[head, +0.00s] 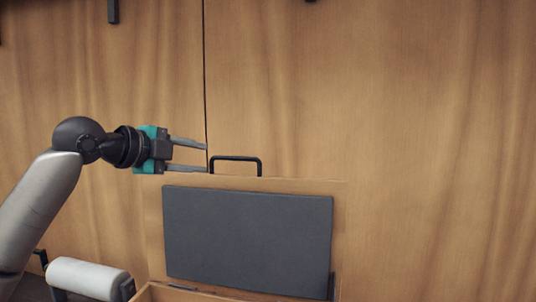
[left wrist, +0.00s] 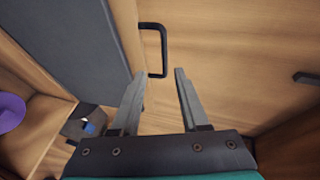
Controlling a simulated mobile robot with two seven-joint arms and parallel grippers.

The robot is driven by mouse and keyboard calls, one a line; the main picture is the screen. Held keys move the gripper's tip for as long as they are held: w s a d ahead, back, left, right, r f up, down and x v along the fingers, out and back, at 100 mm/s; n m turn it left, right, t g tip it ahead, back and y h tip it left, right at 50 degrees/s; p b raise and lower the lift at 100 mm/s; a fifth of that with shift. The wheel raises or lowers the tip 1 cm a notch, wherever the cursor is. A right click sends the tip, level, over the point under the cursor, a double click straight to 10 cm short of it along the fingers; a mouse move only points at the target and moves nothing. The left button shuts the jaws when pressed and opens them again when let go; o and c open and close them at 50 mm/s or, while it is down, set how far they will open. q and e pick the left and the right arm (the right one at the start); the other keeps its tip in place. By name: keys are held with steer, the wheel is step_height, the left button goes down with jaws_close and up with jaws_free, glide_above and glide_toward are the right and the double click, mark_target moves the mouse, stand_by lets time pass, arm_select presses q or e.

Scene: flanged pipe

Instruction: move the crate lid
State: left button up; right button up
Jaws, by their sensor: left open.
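The crate lid (head: 339,230) stands upright, a wooden panel with a dark grey pad on the face toward me. A black bar handle (head: 236,158) rises from its top edge. The crate's wooden rim (head: 150,292) shows at the bottom of the head view. My left gripper (head: 207,159) is open and empty, with its fingertips just left of the handle, apart from it. In the left wrist view the handle (left wrist: 163,50) lies just beyond the open fingertips (left wrist: 160,73). My right gripper does not show.
A white roll (head: 88,278) lies at the lower left in the head view. Wooden cabinet doors (head: 400,100) fill the background. In the left wrist view, a purple round thing (left wrist: 10,108) and a dark piece (left wrist: 85,124) are at the left.

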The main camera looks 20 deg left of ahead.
mark_target(233, 157)
arm_select(q)
steer(key=p+x, duration=0.2)
steer(key=x, duration=0.2)
steer(key=p+x, duration=0.2)
steer(key=x, duration=0.3)
steer(key=r+p+x, duration=0.1)
steer(key=p+x, duration=0.1)
steer(key=x, duration=0.2)
steer(key=shift+w+d, duration=0.2)
steer(key=shift+w, duration=0.05)
steer(key=shift+p+x, duration=0.3)
steer(key=shift+x, duration=0.5)
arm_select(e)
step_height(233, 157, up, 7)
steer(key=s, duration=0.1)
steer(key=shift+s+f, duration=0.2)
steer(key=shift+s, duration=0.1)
arm_select(q)
steer(key=shift+s+f, duration=0.1)
steer(key=shift+f, duration=0.05)
steer(key=shift+c, duration=0.4)
jaws_close()
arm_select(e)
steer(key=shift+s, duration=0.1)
